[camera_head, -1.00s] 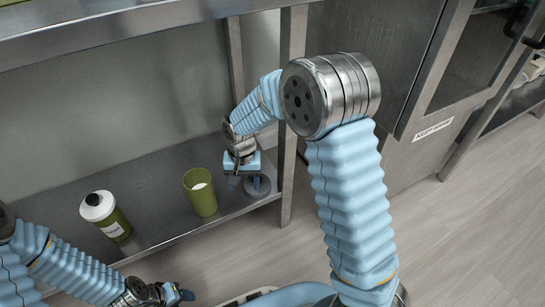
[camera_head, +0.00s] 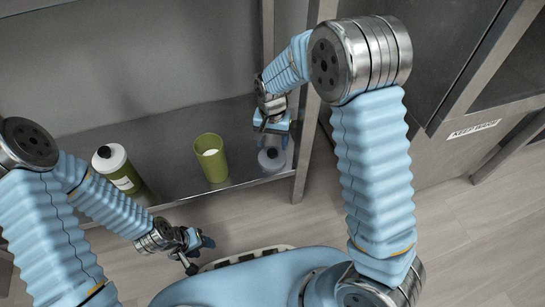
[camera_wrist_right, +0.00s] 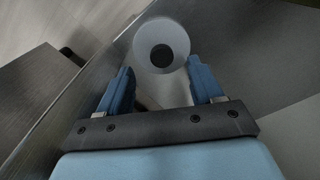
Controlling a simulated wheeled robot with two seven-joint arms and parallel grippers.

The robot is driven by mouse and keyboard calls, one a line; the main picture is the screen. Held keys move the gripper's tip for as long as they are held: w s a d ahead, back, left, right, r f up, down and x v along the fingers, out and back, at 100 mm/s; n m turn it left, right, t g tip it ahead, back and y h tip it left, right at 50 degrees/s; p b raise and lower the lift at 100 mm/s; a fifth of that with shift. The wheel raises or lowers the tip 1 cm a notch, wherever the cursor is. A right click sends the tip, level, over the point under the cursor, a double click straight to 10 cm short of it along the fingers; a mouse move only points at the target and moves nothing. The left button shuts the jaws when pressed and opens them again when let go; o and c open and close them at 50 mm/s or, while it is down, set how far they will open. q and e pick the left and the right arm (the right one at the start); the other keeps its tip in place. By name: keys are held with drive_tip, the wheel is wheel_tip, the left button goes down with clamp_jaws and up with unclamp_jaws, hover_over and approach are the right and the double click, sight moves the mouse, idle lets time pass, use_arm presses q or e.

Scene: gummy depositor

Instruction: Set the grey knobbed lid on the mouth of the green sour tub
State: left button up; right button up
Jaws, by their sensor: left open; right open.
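The grey lid (camera_head: 275,162) lies on the metal shelf near its right front corner, right of the green tub. In the right wrist view the lid (camera_wrist_right: 146,34) is a pale round disc with a dark knob in its middle. The green sour tub (camera_head: 212,168) stands upright, its mouth uncovered, with something white inside. My right gripper (camera_head: 272,126) is open, just above the lid in the head view. In the right wrist view the lid shows just beyond its parted fingers (camera_wrist_right: 160,68), with nothing gripped. My left gripper (camera_head: 197,252) is open and empty in front of the shelf.
A green bottle with a white top and dark cap (camera_head: 116,168) stands left of the tub. The shelf (camera_head: 185,130) has free room behind both. A metal post (camera_head: 312,120) rises close beside my right gripper, and an upper shelf (camera_head: 30,8) overhangs at the back.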

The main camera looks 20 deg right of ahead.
sight(272, 151)
drive_tip(key=f, duration=0.1)
drive_tip(key=f+b, duration=0.1)
drive_tip(key=f, duration=0.3)
drive_tip(key=shift+w+f, duration=0.1)
drive_tip(key=shift+w, duration=0.15)
drive_tip(key=c, duration=1.1)
